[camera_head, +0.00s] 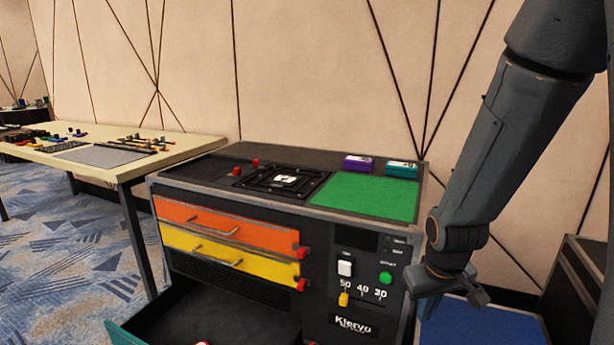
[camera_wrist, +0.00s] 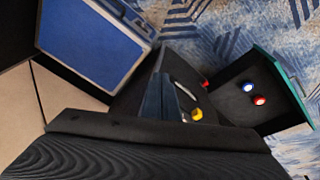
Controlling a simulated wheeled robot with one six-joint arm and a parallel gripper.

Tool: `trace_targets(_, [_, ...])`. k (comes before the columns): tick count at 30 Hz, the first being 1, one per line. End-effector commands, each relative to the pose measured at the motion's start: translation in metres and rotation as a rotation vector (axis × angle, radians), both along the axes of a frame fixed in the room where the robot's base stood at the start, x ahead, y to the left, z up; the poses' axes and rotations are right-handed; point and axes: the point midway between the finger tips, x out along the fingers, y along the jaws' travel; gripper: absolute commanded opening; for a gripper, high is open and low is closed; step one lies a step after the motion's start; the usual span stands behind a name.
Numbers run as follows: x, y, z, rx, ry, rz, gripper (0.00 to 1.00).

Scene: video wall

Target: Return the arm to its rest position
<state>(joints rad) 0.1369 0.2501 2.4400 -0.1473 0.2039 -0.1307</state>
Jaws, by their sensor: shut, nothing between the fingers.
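My arm comes down from the upper right in the head view, dark grey. My gripper (camera_head: 447,287) hangs at its lower end, shut and empty. It is in front of the right edge of the dark cabinet (camera_head: 423,190), above a blue-topped case (camera_head: 475,325). I cannot tell whether it touches the cabinet. In the wrist view, the blue case top (camera_wrist: 88,42) is at the upper left. An open drawer (camera_wrist: 290,82) with a teal edge is at the right, holding a red button-like item (camera_wrist: 259,100) and a blue one (camera_wrist: 248,87).
The cabinet has an orange drawer (camera_head: 225,225) and a yellow drawer (camera_head: 225,258), both shut. The bottom drawer (camera_head: 125,335) stands open. A green mat (camera_head: 365,197), purple box (camera_head: 358,162) and teal box (camera_head: 402,168) are on top. A table (camera_head: 185,145) stands left.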

Motion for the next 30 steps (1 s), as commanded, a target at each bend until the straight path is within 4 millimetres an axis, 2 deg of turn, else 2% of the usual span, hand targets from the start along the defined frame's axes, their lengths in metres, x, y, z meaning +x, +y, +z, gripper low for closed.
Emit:
trace_targets(1, [-0.007, 0.021, 0.017, 0.006, 0.009, 0.017, 0.0])
trace_targets(6, [-0.049, 0.079, 0.063, 0.036, 0.078, 0.053, 0.0])
trace_targets(12, [-0.096, 0.122, 0.096, 0.065, 0.146, 0.09, 0.0])
trace_targets(25, [-0.171, 0.166, 0.134, 0.105, 0.244, 0.156, 0.0])
trace_targets(30, [-0.168, 0.157, 0.146, 0.101, 0.245, 0.123, 0.0])
